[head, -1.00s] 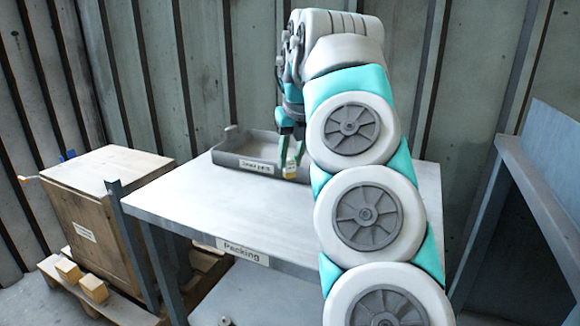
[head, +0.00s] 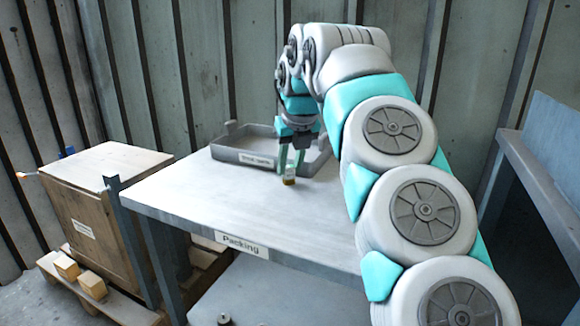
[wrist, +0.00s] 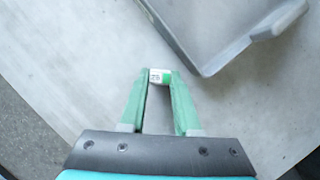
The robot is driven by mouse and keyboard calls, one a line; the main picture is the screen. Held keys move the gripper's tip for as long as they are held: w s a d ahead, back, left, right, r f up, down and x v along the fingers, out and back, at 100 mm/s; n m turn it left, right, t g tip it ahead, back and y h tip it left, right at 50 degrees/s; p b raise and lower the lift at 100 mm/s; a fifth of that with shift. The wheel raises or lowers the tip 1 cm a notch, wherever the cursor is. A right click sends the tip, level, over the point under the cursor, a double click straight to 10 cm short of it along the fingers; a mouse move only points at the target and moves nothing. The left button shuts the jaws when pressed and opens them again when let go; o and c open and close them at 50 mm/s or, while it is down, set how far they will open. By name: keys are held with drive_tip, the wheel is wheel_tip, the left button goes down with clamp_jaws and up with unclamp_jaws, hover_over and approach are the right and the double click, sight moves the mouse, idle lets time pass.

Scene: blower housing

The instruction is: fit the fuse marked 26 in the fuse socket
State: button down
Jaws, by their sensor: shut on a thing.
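My gripper (wrist: 160,78) is shut on a small fuse (wrist: 160,76), held between the green fingertips. The fuse has a white and green band, with a mark that looks like 26 seen upside down. In the head view the gripper (head: 291,166) points down over the bench, and the fuse (head: 289,176) shows at its tips with a yellowish lower end. It is close above the bench top or touching it; I cannot tell which. I see no fuse socket in either view.
A shallow grey tray (head: 228,154) with a label stands behind the fuse; its corner also shows in the wrist view (wrist: 212,70). The bench (head: 200,200), labelled Packing, is clear at front and left. A wooden crate (head: 100,210) stands left.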

drive_tip(key=shift+f, duration=0.15)
drive_tip(key=c, duration=0.6)
unclamp_jaws()
